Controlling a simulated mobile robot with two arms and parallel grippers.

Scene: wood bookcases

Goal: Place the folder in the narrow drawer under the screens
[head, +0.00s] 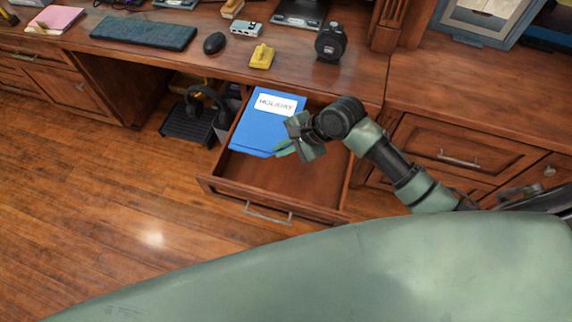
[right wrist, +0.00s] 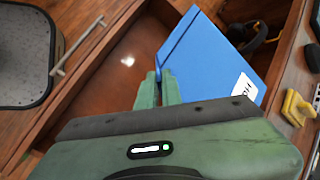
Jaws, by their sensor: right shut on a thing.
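The blue folder (head: 262,130) with a white label reading "HOLIDAY" is over the back left of the open narrow drawer (head: 290,189). My right gripper (head: 284,152) is at the folder's front right edge, shut on it. In the right wrist view the two fingers (right wrist: 158,85) meet at the edge of the folder (right wrist: 208,62). The bare drawer floor (right wrist: 120,66) shows beside it. I cannot tell whether the folder rests on the drawer floor or is held just above it. My left gripper is not in view.
The desk above holds a keyboard (head: 144,33), a mouse (head: 214,43), a yellow object (head: 262,56) and a black round device (head: 330,42). Headphones (head: 203,100) and a black stand (head: 188,126) are left of the drawer. The drawer's front right is empty.

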